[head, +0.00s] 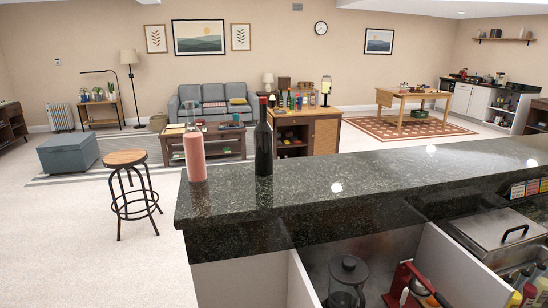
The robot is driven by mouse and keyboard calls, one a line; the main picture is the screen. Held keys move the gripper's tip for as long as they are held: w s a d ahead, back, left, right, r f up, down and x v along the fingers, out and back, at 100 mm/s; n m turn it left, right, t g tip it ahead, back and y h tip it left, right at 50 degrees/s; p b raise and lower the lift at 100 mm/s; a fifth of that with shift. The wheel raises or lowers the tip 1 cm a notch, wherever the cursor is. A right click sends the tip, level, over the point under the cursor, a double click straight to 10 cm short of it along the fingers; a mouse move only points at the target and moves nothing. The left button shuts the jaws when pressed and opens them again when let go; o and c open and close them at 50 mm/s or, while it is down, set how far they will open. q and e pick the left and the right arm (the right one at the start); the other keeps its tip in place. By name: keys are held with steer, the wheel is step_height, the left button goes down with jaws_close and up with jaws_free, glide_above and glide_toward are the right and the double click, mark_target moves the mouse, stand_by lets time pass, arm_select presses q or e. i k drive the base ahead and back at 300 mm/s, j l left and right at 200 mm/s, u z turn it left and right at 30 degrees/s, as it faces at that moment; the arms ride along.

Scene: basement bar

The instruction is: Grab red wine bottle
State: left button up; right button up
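A tall dark wine bottle (263,148) stands upright on the dark speckled stone bar counter (330,190), near the counter's left end. Its neck looks reddish at the top, and no label can be read. A clear bottle with pink contents (195,158) stands upright to its left, close to the counter's left edge. The two bottles are apart. Neither of my grippers is in view.
The counter to the right of the dark bottle is bare. A wooden stool (126,158) stands left of the counter.

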mark_target(263, 132)
steer(key=i+j+z, duration=0.2)
steer(key=z, duration=0.2)
steer(key=i+j+z, duration=0.15)
steer(key=z, duration=0.3)
steer(key=j, duration=0.1)
